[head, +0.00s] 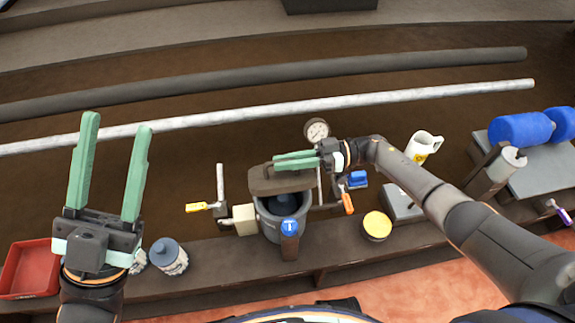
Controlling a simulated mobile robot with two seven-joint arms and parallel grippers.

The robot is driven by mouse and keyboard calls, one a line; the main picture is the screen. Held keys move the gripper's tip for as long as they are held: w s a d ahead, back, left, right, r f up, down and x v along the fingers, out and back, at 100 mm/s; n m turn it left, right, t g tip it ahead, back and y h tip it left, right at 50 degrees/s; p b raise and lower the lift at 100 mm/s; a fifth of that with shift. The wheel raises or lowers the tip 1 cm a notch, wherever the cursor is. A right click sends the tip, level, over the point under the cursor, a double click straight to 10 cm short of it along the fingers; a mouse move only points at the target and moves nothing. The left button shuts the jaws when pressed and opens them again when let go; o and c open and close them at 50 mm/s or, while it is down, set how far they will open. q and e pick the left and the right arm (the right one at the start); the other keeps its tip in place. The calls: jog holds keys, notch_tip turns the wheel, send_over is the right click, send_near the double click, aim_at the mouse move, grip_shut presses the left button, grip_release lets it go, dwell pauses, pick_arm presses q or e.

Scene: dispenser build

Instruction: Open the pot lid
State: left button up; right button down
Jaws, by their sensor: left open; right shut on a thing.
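The grey pot (268,222) stands on the bench near the middle of the head view. Its brown lid (282,184) is at the back of the rim, raised, and the front of the pot's mouth shows dark inside. My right gripper (276,160) comes in from the right and is shut at the lid's top edge; its fingers partly hide the contact. A post with a blue T sign (290,228) stands at the pot's front. My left gripper (117,125) is open and empty, fingers pointing up, well to the left of the pot.
A yellow-handled valve (197,207) and a cream block (244,219) sit left of the pot. A gauge (316,130), orange handle (348,203) and yellow-topped can (377,224) lie right. Jars (170,258) and a red tray (30,270) are at left. Pipes (300,107) run behind.

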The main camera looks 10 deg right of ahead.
jog(key=shift+w, duration=0.25)
jog(key=c, duration=0.9)
grip_release()
jog(key=shift+d, duration=0.1)
jog(key=d+b, duration=0.1)
jog(key=d, duration=1.1)
jog(key=shift+s+d, duration=0.1)
jog(key=shift+d, duration=0.1)
